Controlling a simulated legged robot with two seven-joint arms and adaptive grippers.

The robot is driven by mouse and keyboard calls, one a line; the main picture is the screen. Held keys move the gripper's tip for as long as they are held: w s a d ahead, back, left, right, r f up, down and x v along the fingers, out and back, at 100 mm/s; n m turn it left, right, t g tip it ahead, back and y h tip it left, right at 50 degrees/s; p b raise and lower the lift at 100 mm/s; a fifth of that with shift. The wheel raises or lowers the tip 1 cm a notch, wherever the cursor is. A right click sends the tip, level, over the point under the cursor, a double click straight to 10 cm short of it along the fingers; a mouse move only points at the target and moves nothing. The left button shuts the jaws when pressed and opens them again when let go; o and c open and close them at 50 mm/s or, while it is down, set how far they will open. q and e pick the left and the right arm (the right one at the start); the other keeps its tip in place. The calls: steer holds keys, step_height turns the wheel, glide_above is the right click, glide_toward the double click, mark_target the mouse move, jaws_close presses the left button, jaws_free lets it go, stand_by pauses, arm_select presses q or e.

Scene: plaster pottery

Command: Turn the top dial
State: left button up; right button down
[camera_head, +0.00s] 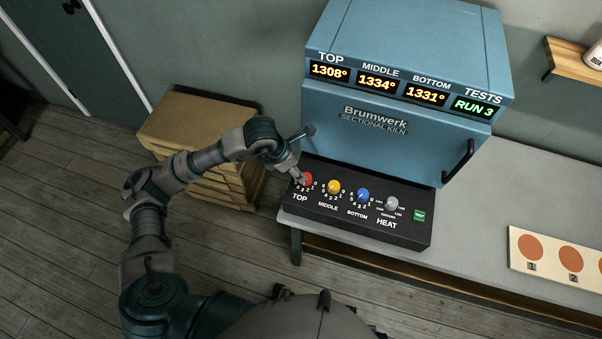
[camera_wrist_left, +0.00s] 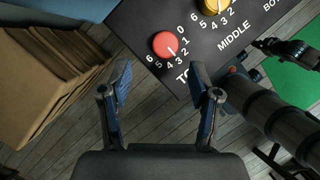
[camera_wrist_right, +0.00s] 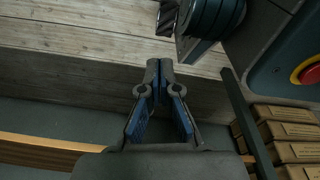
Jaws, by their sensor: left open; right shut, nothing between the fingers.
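The red top dial (camera_head: 306,179) sits at the left end of the black control panel (camera_head: 400,233), which fronts the blue kiln (camera_head: 400,70). In the left wrist view, the red dial (camera_wrist_left: 166,45) shows a pointer mark near the 3. My left gripper (camera_head: 295,171) is at the dial's left in the head view. In its wrist view, my left gripper (camera_wrist_left: 160,80) is open and empty, with the dial beyond the fingertips; contact is not visible. The kiln's TOP display (camera_head: 329,71) reads 1308°. My right gripper (camera_wrist_right: 160,64) is shut and empty, away from the panel.
The yellow middle dial (camera_head: 334,187), blue bottom dial (camera_head: 363,195), grey heat dial (camera_head: 391,204) and green test button (camera_head: 419,215) continue along the panel. MIDDLE reads 1334°, BOTTOM 1331°, TESTS RUN 3. Stacked cardboard boxes (camera_head: 200,125) stand left of the grey table (camera_head: 470,235).

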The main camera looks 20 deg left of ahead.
mark_target(310, 178)
arm_select(q)
steer(key=d+f, duration=0.2)
steer(key=f, duration=0.1)
steer(key=w+d+f, duration=0.1)
steer(key=f, duration=0.1)
steer(key=shift+d, duration=0.3)
steer(key=shift+w+a+f, duration=0.1)
steer(key=shift+a+f, duration=0.15)
steer(key=shift+a, duration=0.35)
steer(key=shift+w+a+f, duration=0.1)
steer(key=shift+a+f, duration=0.15)
steer(key=shift+a, duration=0.3)
steer(key=shift+c, duration=0.4)
steer(key=shift+d, duration=0.2)
steer(key=c, duration=0.4)
steer(key=shift+d+r, duration=0.1)
steer(key=shift+d, duration=0.25)
steer(key=c, duration=0.4)
steer(key=shift+d, duration=0.3)
steer(key=shift+c, duration=1.3)
steer(key=shift+d, duration=0.1)
steer(key=shift+a, duration=0.4)
steer(key=shift+d, duration=0.1)
arm_select(e)
steer(key=shift+w+d+r, duration=0.1)
steer(key=shift+w, duration=0.2)
